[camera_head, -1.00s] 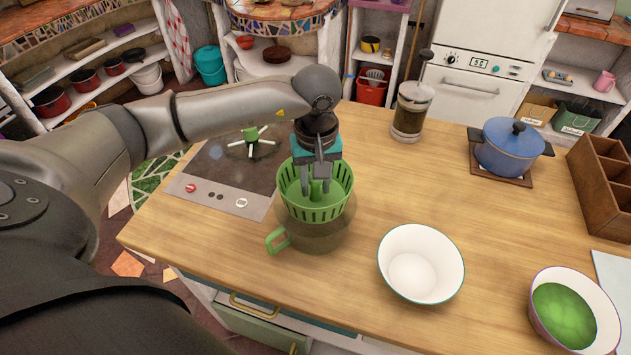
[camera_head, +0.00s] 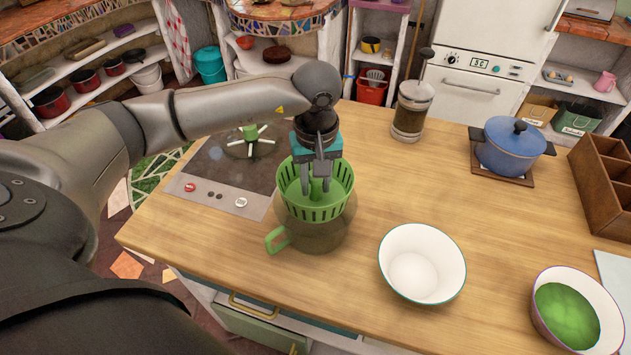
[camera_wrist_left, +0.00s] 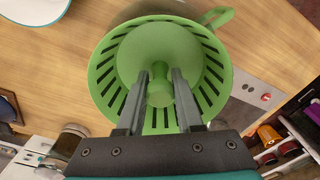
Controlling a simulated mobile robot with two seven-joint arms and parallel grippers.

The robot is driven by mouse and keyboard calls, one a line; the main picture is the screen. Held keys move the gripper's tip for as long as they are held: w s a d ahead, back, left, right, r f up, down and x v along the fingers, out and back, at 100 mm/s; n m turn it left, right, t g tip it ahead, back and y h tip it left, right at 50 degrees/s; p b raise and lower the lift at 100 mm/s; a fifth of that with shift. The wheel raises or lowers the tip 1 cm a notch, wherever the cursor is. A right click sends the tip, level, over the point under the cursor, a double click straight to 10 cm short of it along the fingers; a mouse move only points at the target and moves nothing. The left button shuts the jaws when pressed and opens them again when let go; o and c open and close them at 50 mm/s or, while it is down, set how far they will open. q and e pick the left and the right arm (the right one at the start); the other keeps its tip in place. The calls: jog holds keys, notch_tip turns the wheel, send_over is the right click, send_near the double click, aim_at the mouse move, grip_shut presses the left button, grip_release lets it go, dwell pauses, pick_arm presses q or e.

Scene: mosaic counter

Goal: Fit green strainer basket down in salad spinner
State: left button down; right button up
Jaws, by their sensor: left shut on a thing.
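The green strainer basket (camera_head: 306,208) hangs from my left gripper (camera_head: 319,184), with its slotted wall showing above the salad spinner's rim. The spinner (camera_head: 318,238) is a see-through bowl with a green handle (camera_head: 277,241), standing on the counter. The basket's lower part overlaps the spinner's mouth; how deep it sits is hard to tell. In the left wrist view my left gripper (camera_wrist_left: 160,84) is shut on the central knob of the basket (camera_wrist_left: 108,75), and the spinner's handle (camera_wrist_left: 219,15) shows beyond the rim. My right gripper is not in view.
A white bowl (camera_head: 408,283) stands right of the spinner, and a bowl with green contents (camera_head: 601,313) at lower right. A stove plate (camera_head: 203,178) lies to the left. A French press (camera_head: 410,112), a blue pot (camera_head: 510,157) and a wooden organizer (camera_head: 597,196) stand behind.

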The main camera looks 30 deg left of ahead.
pick_arm(q)
jog(key=shift+f+b, duration=4.9)
jog(key=shift+f, duration=0.2)
dwell(2.3)
jog(key=shift+c, duration=2.4)
grip_release()
